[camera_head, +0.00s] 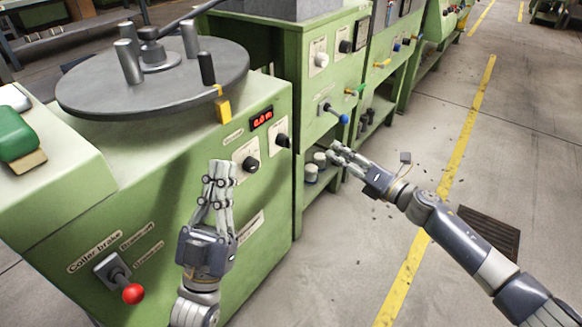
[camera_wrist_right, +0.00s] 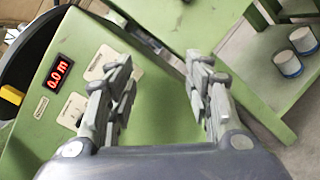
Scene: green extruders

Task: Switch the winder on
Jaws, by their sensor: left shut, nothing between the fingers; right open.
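The winder (camera_head: 268,220) is a green cabinet with a round dark grey disc (camera_head: 120,85) on top. Its front has a red display (camera_head: 262,118), which also shows in the right wrist view (camera_wrist_right: 59,73) and reads 0.0 m. A black knob (camera_head: 251,164) on a pale plate sits below the display. A second dark knob (camera_head: 283,140) sits on another pale plate to its right. My left gripper (camera_head: 220,168) is shut and empty, in front of the cabinet and left of the first knob. My right gripper (camera_head: 337,152) is open and empty, right of the second knob; it also shows in the right wrist view (camera_wrist_right: 158,75).
A red-ball lever (camera_head: 132,292) labelled coiler brake is at the lower left. A yellow block (camera_head: 223,110) sits at the disc's edge. Another green machine (camera_head: 325,95), with a blue-tipped lever (camera_head: 343,118), stands beyond. The floor (camera_head: 510,130) to the right is mostly clear.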

